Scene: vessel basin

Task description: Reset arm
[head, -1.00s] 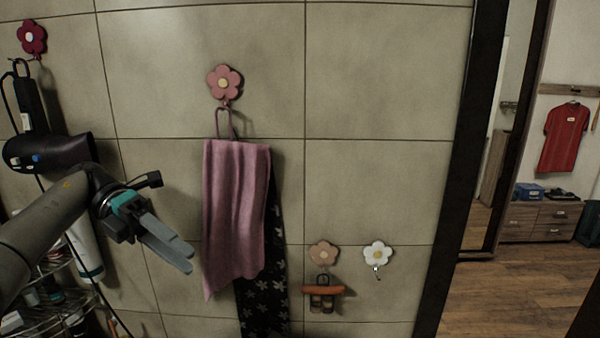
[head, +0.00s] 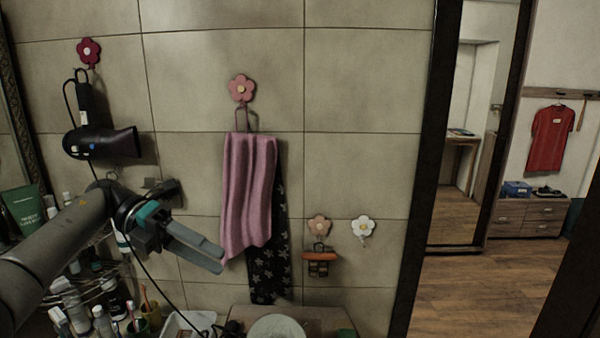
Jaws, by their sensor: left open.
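My left gripper (head: 205,252) reaches in from the left in the head view. Its grey fingers point to the right and a little down, and I see nothing held between them. In the picture its tips are just left of the lower edge of a pink towel (head: 247,190). The towel hangs from a pink flower hook (head: 241,88) on the tiled wall. I cannot tell how far the fingers are from the wall. My right gripper is not in view.
A black hair dryer (head: 100,142) hangs from a red flower hook (head: 89,52) at left. A wire rack with several bottles (head: 102,322) stands below my arm. A dark patterned cloth (head: 268,272) hangs behind the towel. Open wooden floor (head: 470,295) shows at right.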

